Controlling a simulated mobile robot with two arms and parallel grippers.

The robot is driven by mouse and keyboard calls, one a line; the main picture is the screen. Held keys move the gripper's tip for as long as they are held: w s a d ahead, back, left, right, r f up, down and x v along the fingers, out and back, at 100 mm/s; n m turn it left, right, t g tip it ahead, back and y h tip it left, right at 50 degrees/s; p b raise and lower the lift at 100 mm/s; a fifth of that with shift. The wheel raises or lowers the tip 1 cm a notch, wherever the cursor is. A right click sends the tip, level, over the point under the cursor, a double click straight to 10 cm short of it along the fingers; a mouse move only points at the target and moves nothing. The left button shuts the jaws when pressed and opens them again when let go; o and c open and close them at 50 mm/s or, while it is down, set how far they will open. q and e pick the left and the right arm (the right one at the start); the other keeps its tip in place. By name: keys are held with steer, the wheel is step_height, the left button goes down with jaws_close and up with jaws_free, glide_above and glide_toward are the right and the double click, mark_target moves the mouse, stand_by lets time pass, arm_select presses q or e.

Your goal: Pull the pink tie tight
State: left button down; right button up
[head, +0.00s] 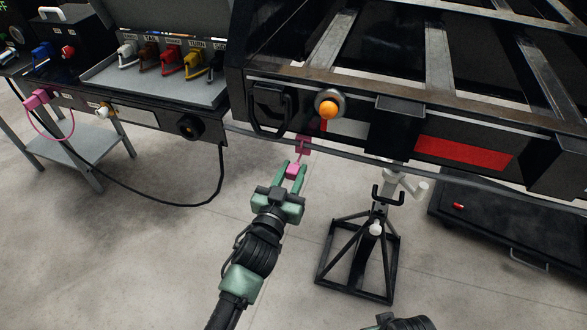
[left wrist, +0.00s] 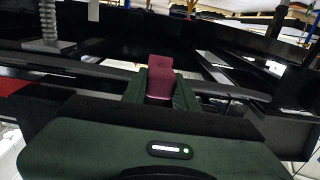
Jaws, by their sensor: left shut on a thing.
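The pink tie (head: 302,145) is around or against the dark cable under the trailer frame's front edge, below the orange-capped round fitting. Its lower pink part (head: 292,172) sits between the fingers of my left gripper (head: 295,174), which is shut on it. In the left wrist view the tie's pink end (left wrist: 160,78) stands upright between the dark green fingers (left wrist: 160,90). How snugly the tie wraps the cable cannot be told.
A bench panel (head: 165,80) with coloured connectors stands at left, with another pink piece and loop (head: 62,130) hanging from it. A black stand (head: 360,258) is right of my left arm. A dark low cart (head: 510,225) is at right. Open concrete floor lies below.

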arm_select(q)
steer(key=shift+f, duration=0.1)
steer(key=c, duration=1.1)
jaws_free()
steer(key=shift+s, duration=0.1)
steer(key=shift+s+a, duration=0.1)
steer(key=shift+s, duration=0.15)
steer(key=p+v, duration=0.1)
steer(key=v, duration=0.6)
arm_select(e)
steer(key=f, duration=0.3)
steer(key=shift+s+f, duration=0.2)
steer(key=shift+s, duration=0.1)
